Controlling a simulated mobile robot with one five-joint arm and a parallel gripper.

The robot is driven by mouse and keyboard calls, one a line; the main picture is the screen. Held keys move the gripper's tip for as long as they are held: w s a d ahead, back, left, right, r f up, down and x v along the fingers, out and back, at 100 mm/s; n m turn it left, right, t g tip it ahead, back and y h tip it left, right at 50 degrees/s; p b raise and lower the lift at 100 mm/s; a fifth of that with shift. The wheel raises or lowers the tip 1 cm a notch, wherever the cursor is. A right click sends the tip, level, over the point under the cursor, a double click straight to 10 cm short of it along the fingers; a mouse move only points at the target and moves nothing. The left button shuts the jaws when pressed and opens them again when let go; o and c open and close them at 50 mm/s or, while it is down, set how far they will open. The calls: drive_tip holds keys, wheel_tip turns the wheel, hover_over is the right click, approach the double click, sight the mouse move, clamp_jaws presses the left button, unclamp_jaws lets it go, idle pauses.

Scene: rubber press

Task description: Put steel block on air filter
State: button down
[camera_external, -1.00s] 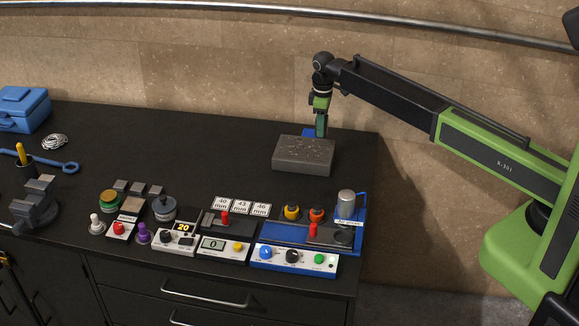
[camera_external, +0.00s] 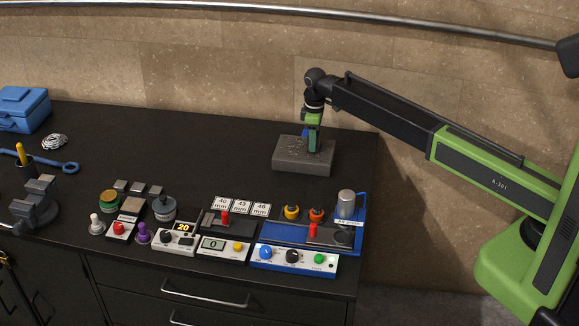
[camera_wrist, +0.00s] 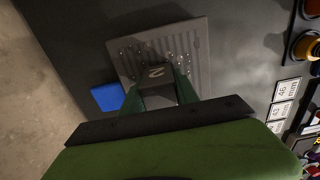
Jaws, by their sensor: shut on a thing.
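The air filter (camera_external: 285,165) appears to be the grey ridged slab lying flat at the back right of the bench. Small shiny bits are scattered on it. In the wrist view the ridges of this slab (camera_wrist: 197,50) show clearly. My gripper (camera_external: 312,148) is over it, pointing down. It is shut on a grey block, apparently the steel block (camera_wrist: 156,76), marked with a character like N or 2. The block is seen over the slab between my green fingers (camera_wrist: 158,92). Whether it touches the slab cannot be told.
A blue piece (camera_wrist: 107,97) lies beside the slab's far edge. In front stand a blue press unit (camera_external: 290,235), orange knobs (camera_external: 316,214) and number cards (camera_external: 240,207). Small grey blocks (camera_external: 138,188) lie further left. The bench's middle is clear.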

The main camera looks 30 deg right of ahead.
drive_tip(key=c, duration=0.9)
unclamp_jaws()
drive_tip(key=shift+f, duration=0.1)
wheel_tip(320, 180, up, 13)
drive_tip(key=p, duration=1.2)
drive_tip(key=shift+f, duration=0.2)
drive_tip(key=shift+s+f, duration=0.1)
drive_tip(key=s+d+m, duration=0.3)
drive_tip(key=s+d, duration=0.2)
drive_tip(key=s, duration=0.5)
drive_tip(key=s+d+m, duration=0.3)
drive_tip(key=s+d, duration=0.3)
drive_tip(key=s, duration=0.4)
drive_tip(key=s+d+m, duration=0.3)
drive_tip(key=s+d, duration=0.2)
drive_tip(key=s, duration=0.6)
drive_tip(key=shift+s+d, duration=0.1)
drive_tip(key=shift+d, duration=0.15)
